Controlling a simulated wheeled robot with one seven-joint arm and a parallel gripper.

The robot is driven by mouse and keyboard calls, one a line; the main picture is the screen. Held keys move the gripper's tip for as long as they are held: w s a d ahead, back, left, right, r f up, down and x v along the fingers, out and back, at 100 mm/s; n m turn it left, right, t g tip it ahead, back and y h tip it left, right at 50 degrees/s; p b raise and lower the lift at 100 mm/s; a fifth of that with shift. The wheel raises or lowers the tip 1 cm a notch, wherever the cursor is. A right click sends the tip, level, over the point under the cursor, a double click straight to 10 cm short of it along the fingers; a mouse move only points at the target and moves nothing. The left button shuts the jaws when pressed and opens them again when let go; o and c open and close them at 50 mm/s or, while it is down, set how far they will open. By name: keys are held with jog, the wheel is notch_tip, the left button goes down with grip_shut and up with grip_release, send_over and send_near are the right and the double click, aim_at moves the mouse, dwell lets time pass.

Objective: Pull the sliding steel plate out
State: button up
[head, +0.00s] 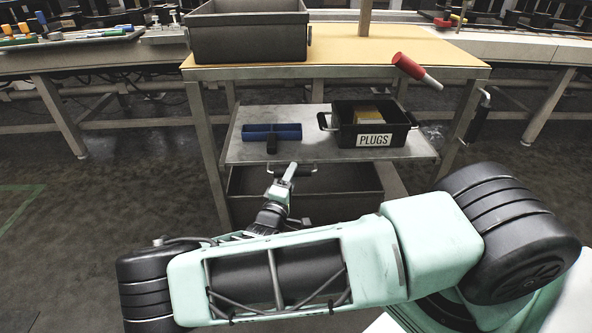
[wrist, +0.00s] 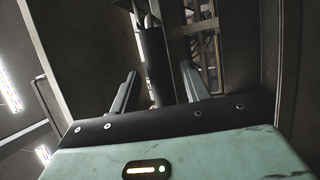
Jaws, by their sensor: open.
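The sliding steel plate (head: 315,126) is a grey shelf under the tan tabletop in the head view. A blue divided tray (head: 288,131) and a black bin labelled PLUGS (head: 400,137) stand on it. A dark handle (head: 304,168) shows at the plate's front edge, partly hidden by my gripper. My gripper (head: 284,175) is at that front edge, by the handle. In the wrist view my gripper (wrist: 160,85) is open, with a dark bar (wrist: 156,55) between or just beyond its fingers. I cannot tell whether they touch it.
A large dark bin (head: 250,35) and a red-handled tool (head: 415,70) are on the tabletop (head: 345,50). Another dark bin (head: 345,205) sits below the plate. Metal table legs (head: 207,150) stand at the sides. The floor at the left is clear.

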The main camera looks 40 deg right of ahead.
jog(key=shift+b+x, duration=0.3)
jog(key=shift+x, duration=1.8)
jog(key=shift+c, duration=0.4)
grip_shut()
jog(key=shift+s+a+r+p, duration=0.15)
jog(key=shift+s+a+p, duration=0.25)
jog(key=shift+s+p, duration=0.1)
jog(key=s+a+p, duration=0.4)
jog(key=s+a, duration=0.3)
jog(key=s, duration=0.4)
jog(key=s+a+p, duration=0.4)
jog(key=s+a, duration=0.4)
jog(key=s, duration=0.3)
jog(key=shift+o, duration=0.4)
grip_release()
jog(key=shift+s, duration=0.1)
